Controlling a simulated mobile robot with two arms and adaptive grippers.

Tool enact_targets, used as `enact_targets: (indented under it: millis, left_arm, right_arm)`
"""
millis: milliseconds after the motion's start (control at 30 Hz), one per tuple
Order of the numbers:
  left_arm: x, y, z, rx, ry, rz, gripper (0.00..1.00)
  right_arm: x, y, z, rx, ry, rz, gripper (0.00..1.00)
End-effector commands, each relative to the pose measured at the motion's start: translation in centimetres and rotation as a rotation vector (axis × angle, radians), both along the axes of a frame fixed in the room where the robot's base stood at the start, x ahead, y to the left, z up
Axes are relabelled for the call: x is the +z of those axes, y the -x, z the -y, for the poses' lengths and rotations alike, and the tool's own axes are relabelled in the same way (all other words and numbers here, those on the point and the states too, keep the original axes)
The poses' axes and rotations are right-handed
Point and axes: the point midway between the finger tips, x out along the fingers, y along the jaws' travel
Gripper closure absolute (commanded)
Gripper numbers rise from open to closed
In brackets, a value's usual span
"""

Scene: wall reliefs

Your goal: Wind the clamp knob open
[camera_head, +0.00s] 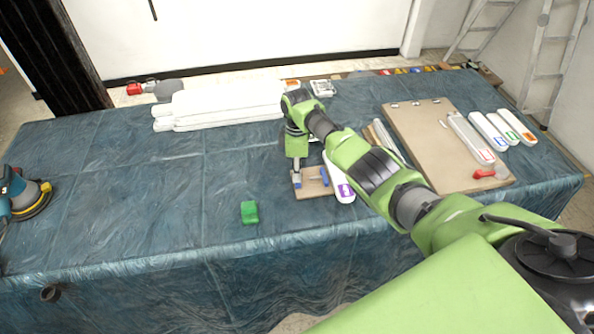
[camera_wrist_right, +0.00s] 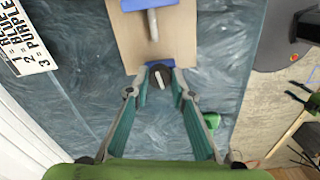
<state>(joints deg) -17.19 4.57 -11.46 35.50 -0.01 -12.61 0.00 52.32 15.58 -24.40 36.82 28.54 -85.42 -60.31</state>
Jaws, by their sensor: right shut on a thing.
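The clamp lies on a tan board (camera_head: 312,188) near the middle of the table. In the right wrist view the board (camera_wrist_right: 180,35) carries a blue clamp part (camera_wrist_right: 148,4) with a grey bar, and a second blue part (camera_wrist_right: 155,62) at its edge. A dark round knob (camera_wrist_right: 160,76) with a pale bar across it sits beside that edge. My right gripper (camera_wrist_right: 160,70) is shut on the knob, with a fingertip on each side. In the head view my right gripper (camera_head: 296,180) is at the board's left end and hides the knob. My left gripper is out of view.
White long pieces (camera_head: 228,108) are stacked at the back. A purple-labelled white piece (camera_head: 340,180) is close right of the board. A green block (camera_head: 249,212) lies front left. A large tan board (camera_head: 432,140) lies to the right. The table's left half is mostly clear.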

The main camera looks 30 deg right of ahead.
Motion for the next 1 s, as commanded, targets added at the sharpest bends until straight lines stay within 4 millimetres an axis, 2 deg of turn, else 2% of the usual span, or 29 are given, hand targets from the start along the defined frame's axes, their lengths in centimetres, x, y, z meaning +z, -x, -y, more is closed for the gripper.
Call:
enact_targets:
  millis: [1000]
  left_arm:
    - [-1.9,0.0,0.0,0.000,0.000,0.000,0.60]
  right_arm:
    - [-0.1,0.0,0.0,0.947,-0.002,0.000,1.00]
